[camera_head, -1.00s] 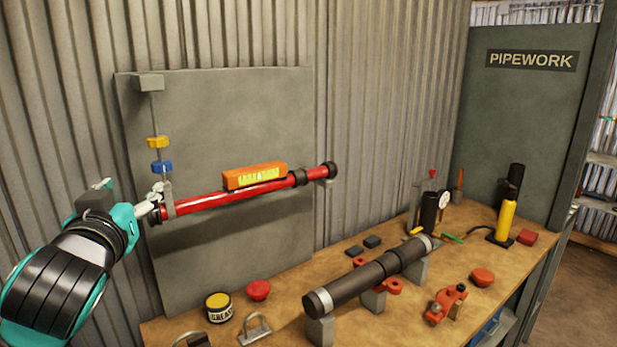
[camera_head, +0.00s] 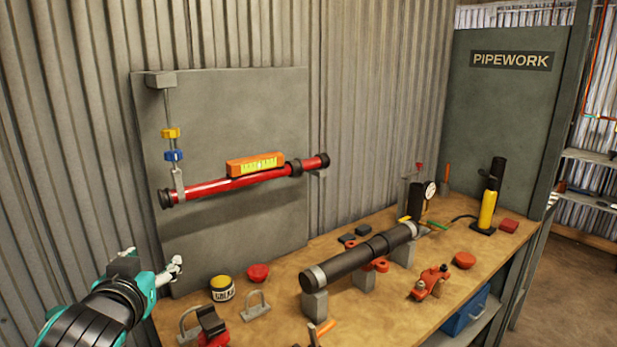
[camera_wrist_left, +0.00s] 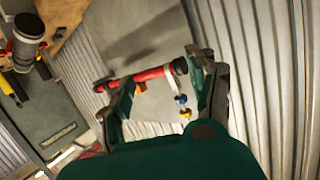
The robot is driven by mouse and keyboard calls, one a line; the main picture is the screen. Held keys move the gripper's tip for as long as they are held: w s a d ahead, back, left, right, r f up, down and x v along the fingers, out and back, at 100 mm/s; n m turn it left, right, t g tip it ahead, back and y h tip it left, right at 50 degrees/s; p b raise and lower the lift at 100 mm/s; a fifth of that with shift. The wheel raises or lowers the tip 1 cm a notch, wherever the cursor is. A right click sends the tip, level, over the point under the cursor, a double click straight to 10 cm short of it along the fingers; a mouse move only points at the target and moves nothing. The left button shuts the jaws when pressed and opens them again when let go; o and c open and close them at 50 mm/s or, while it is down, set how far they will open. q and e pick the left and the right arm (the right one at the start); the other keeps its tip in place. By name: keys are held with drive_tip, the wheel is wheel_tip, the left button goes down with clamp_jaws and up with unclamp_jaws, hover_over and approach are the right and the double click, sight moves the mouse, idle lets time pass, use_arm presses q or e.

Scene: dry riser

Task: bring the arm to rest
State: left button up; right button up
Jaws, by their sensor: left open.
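My left gripper (camera_head: 174,269) is at the lower left in the head view, below the left end of the red pipe and apart from it. In the left wrist view my left gripper (camera_wrist_left: 160,95) has its fingers spread wide, with nothing held between them. The red pipe (camera_head: 228,184) is held on the grey wall panel, its right end a little higher, with an orange level (camera_head: 255,165) on top. It also shows beyond the fingers in the wrist view (camera_wrist_left: 150,74). My right gripper is not in view.
The wooden bench (camera_head: 240,320) carries a dark pipe (camera_head: 360,257) on stands, a grease tin (camera_head: 222,288), a red cap (camera_head: 258,273), clamps and a yellow pump (camera_head: 487,210). Yellow (camera_head: 171,133) and blue (camera_head: 174,155) pieces hang above the red pipe's left end. Open air lies left of the bench.

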use_arm(q)
drive_tip(key=s+d+f+m+g+h, duration=0.15)
drive_tip(key=s+f, duration=0.25)
drive_tip(key=f, duration=0.6)
drive_tip(key=s+d+f+g, duration=0.1)
drive_tip(key=s+f+g, duration=0.2)
drive_tip(key=f, duration=0.6)
drive_tip(key=s+d+f+m+g+h, duration=0.2)
drive_tip(key=s+f+g, duration=0.5)
drive_tip(key=s+f, duration=1.2)
wheel_tip(320, 180, down, 23)
drive_tip(key=s+g, duration=0.1)
drive_tip(key=s, duration=0.1)
drive_tip(key=s+a+f+g, duration=0.1)
drive_tip(key=s+a+f, duration=0.1)
drive_tip(key=s+f, duration=1.5)
drive_tip(key=shift+s+a+y, duration=0.15)
drive_tip(key=shift+s+y, duration=0.05)
drive_tip(key=shift+y, duration=0.25)
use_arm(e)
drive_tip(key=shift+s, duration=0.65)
use_arm(q)
drive_tip(key=shift+c, duration=0.2)
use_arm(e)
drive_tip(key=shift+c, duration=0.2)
